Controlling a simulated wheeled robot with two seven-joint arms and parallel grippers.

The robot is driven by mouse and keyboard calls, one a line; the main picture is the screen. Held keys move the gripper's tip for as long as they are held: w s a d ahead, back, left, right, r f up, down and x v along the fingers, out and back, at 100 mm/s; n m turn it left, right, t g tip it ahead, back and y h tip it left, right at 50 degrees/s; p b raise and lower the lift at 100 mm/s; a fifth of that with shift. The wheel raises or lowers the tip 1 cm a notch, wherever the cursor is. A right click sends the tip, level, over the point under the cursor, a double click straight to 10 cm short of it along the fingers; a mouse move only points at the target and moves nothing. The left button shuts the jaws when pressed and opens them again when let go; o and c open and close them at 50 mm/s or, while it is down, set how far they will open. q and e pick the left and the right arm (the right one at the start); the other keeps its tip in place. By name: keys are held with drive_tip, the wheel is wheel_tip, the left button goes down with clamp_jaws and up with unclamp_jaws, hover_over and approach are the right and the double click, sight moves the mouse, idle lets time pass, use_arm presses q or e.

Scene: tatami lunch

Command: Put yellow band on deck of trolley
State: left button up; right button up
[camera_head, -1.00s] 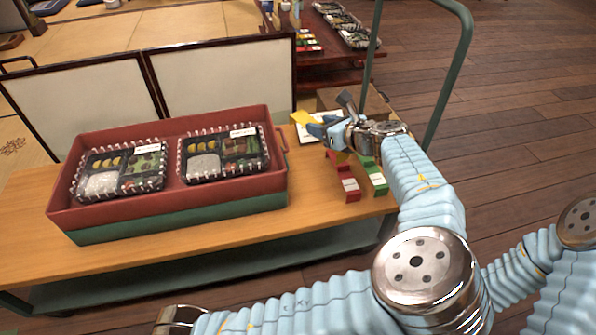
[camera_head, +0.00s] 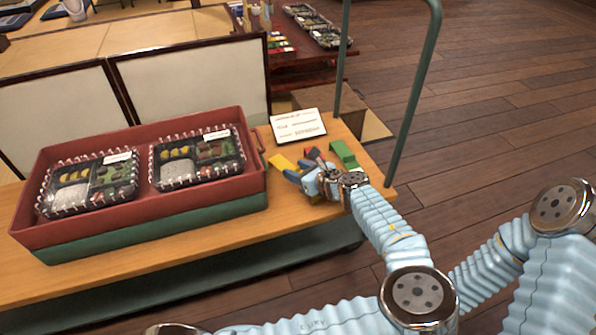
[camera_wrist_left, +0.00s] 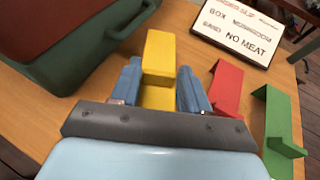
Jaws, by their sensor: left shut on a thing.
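The yellow band (camera_head: 281,162) is an angled yellow strip held over the wooden deck of the trolley (camera_head: 222,226), to the right of the crate. My left gripper (camera_head: 300,176) is shut on it. In the left wrist view the yellow band (camera_wrist_left: 160,52) sits between the two blue fingers of the left gripper (camera_wrist_left: 158,90). It is at or just above the deck; I cannot tell whether it touches. My right gripper is not in view.
A red band (camera_wrist_left: 227,88) and a green band (camera_wrist_left: 278,122) stand close to the right of the yellow one. A sign card (camera_head: 298,126) lies behind. A red and green crate (camera_head: 150,222) with two lunch boxes fills the deck's left. A green handle (camera_head: 410,95) rises at right.

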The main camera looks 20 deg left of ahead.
use_arm(q)
drive_tip(key=o, duration=1)
drive_tip(key=shift+p+v, duration=0.85)
drive_tip(key=shift+v, duration=5.2)
